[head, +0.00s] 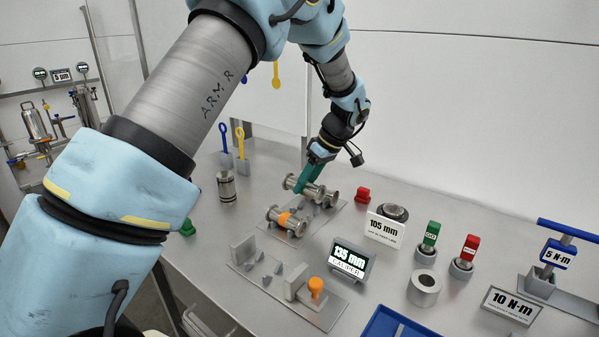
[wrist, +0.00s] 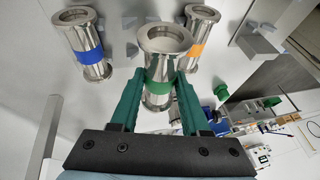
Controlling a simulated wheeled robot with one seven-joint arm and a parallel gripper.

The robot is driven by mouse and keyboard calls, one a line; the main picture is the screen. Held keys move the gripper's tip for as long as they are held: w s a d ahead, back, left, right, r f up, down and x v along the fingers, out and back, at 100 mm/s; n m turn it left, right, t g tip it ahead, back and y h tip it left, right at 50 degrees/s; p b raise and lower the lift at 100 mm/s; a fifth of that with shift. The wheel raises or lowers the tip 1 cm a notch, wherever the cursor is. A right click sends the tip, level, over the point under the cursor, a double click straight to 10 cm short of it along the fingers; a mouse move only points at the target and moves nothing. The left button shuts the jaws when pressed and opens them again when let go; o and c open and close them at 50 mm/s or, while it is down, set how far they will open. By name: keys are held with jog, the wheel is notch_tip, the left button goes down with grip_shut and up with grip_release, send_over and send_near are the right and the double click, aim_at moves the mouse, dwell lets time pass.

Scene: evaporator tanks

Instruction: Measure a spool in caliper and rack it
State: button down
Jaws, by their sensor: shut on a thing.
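My gripper (head: 308,180) has teal fingers and is shut on a metal flanged spool with a green band (wrist: 160,72). In the head view it is over the back plate (head: 268,229), where the overlap hides whether the held spool touches its cradles. An orange-banded spool (head: 286,221) lies in front of it and also shows in the wrist view (wrist: 195,48). A blue-banded spool (wrist: 88,50) is left of the held one in the wrist view. The caliper (head: 291,280), with an orange knob, stands nearer the front with nothing between its jaws. Its display (head: 352,260) reads 135 mm.
A 105 mm sign (head: 386,228) stands right of the plate, beside a dark round part. Green (head: 430,236) and red (head: 468,250) handled tools, a metal ring (head: 424,288), a 10 N·m sign (head: 511,306) and a blue tray (head: 385,324) fill the right. A metal cylinder (head: 227,187) stands left.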

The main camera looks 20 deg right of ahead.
jog(key=shift+w+d+f, duration=0.45)
jog(key=shift+w, duration=0.1)
jog(key=shift+f+b, duration=1.45)
jog(key=shift+f, duration=1.3)
jog(key=shift+c, duration=1.5)
grip_release()
jog(key=b+v, duration=0.3)
jog(key=v, duration=0.7)
jog(key=shift+r, duration=0.4)
